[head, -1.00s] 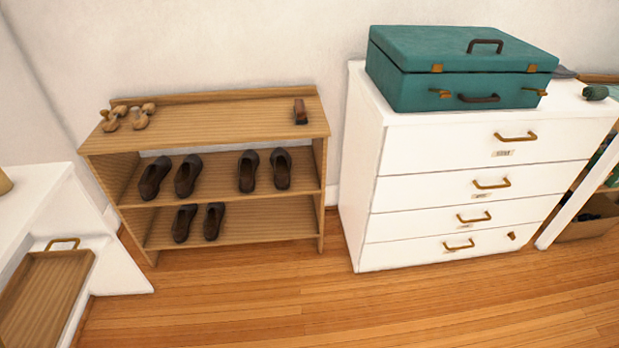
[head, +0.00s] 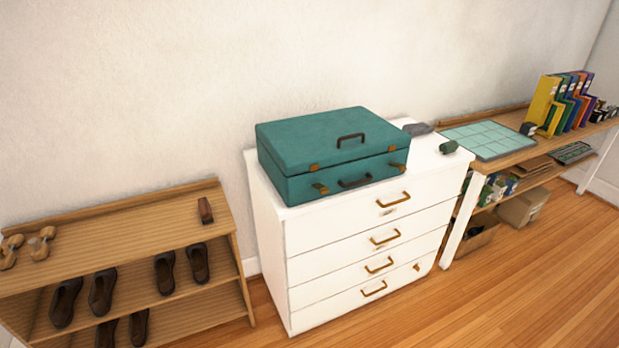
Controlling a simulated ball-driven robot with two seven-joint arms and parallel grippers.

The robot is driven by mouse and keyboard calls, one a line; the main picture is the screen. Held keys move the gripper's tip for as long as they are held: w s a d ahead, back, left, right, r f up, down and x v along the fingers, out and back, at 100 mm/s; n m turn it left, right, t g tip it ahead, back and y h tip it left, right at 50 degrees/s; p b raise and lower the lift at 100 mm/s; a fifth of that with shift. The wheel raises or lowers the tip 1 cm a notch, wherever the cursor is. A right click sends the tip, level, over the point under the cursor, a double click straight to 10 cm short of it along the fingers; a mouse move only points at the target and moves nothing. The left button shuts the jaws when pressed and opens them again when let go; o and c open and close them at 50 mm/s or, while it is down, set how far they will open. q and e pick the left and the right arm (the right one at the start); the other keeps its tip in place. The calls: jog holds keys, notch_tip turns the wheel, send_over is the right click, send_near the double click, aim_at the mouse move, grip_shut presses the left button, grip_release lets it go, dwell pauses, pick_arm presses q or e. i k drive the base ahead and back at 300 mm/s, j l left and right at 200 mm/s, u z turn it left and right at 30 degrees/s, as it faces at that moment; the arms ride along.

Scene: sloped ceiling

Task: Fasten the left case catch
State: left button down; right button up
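A teal case (head: 300,143) with its lid down lies on top of a white chest of drawers (head: 262,215). A dark handle is on its lid and another on its front. The left case catch (head: 320,188) is a brass tab at the front left, sticking out from the case below its brass lid plate (head: 315,168). The right catch (head: 398,167) is a similar brass tab at the front right, also sticking out. Neither of my grippers is in the head view.
A wooden shoe rack (head: 150,222) with dark shoes and a brush stands to the left. A green roll (head: 448,147) and a grey cloth (head: 417,129) lie right of the case. A wooden shelf desk with a cutting mat (head: 488,140) stands further right. The floor in front is clear.

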aim_at(319, 187)
jog(key=i+l+u, duration=0.2)
jog(key=i+l, duration=0.15)
jog(key=i+l+u, duration=0.2)
jog(key=i+l, duration=0.15)
jog(key=i+l+u, duration=0.2)
jog(key=l, duration=0.3)
jog(key=i+l+u, duration=0.2)
jog(key=i+l, duration=0.15)
jog(key=l, duration=0.1)
